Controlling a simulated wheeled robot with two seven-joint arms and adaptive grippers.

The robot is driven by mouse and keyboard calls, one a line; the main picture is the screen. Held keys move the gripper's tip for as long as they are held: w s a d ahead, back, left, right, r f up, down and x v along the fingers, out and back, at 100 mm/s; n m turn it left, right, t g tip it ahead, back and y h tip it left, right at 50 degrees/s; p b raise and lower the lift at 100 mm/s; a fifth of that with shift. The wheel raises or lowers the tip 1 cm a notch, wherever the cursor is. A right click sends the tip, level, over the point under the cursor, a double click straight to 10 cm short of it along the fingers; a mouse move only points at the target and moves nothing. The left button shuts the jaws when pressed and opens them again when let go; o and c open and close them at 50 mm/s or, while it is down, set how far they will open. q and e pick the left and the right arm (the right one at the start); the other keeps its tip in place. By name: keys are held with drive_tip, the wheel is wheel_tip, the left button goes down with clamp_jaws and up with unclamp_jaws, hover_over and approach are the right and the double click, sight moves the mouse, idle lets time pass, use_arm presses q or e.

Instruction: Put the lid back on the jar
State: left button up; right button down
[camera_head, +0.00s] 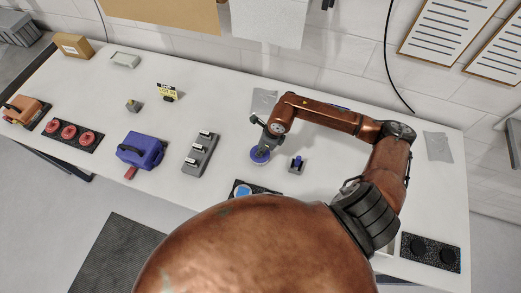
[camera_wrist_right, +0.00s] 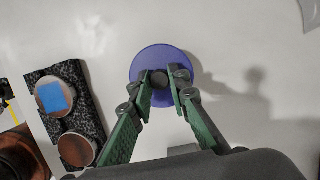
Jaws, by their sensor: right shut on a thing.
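A round blue-purple lid with a dark knob shows in the wrist view (camera_wrist_right: 165,53) and in the head view (camera_head: 260,158). My right gripper (camera_head: 262,147) is over the lid; in the wrist view its green fingers (camera_wrist_right: 160,78) are shut on the dark knob. I cannot tell whether the lid touches the table. A black speckled tray (camera_wrist_right: 83,100) left of it holds a round pale thing with a blue square (camera_wrist_right: 55,97) and a brown round thing (camera_wrist_right: 76,150). I cannot tell which is the jar. In the head view my body partly hides this tray. My left gripper is not in view.
A grey switch strip (camera_head: 199,156) and a blue case (camera_head: 140,150) stand to the left. A black panel with dark discs (camera_head: 430,253) lies at the right.

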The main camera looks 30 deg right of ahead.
drive_tip(key=c, duration=1.7)
unclamp_jaws()
drive_tip(key=shift+c, duration=0.2)
drive_tip(key=o, duration=0.5)
drive_tip(key=shift+r, duration=0.1)
drive_tip(key=shift+r+p, duration=1.65)
drive_tip(key=shift+r, duration=1.75)
